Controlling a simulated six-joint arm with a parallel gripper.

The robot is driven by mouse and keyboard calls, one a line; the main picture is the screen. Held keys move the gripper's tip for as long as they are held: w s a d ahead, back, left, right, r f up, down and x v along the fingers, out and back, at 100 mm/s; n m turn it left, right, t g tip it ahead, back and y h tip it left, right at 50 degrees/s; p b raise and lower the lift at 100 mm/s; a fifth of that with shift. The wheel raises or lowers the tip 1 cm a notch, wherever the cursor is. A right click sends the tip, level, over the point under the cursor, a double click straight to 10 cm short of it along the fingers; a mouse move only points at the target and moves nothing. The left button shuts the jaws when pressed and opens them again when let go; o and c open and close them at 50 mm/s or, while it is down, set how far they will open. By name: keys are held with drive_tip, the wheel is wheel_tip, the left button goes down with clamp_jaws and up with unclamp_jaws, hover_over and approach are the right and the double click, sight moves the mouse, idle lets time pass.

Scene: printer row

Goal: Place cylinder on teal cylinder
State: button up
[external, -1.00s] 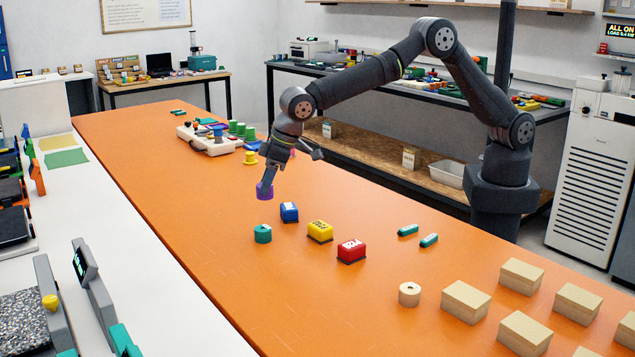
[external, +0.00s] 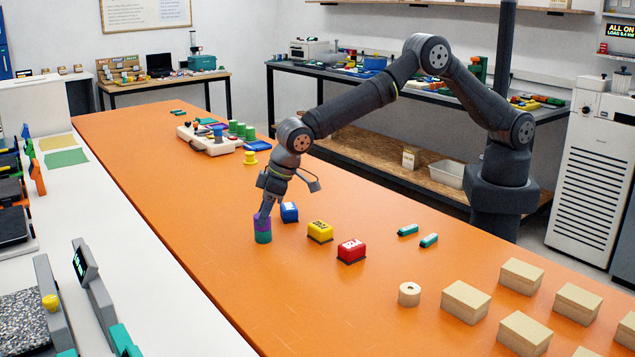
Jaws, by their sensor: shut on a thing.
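The teal cylinder (external: 263,237) stands upright on the orange table. The purple cylinder is directly above the teal one and appears to rest on it, lined up or nearly so. I cannot tell whether a thin gap is left between them. My fingers hide part of the purple cylinder's upper side.
The orange table (external: 190,220) is clear to the left.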

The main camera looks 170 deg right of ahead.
sight(256, 216)
drive_tip(key=o, duration=1)
drive_tip(key=shift+c, duration=0.2)
drive_tip(key=v, duration=1.2)
drive_tip(key=x, duration=1.2)
drive_tip(key=shift+f, duration=0.15)
wheel_tip(256, 216, up, 3)
drive_tip(key=shift+f, duration=0.1)
drive_tip(key=shift+r, duration=0.65)
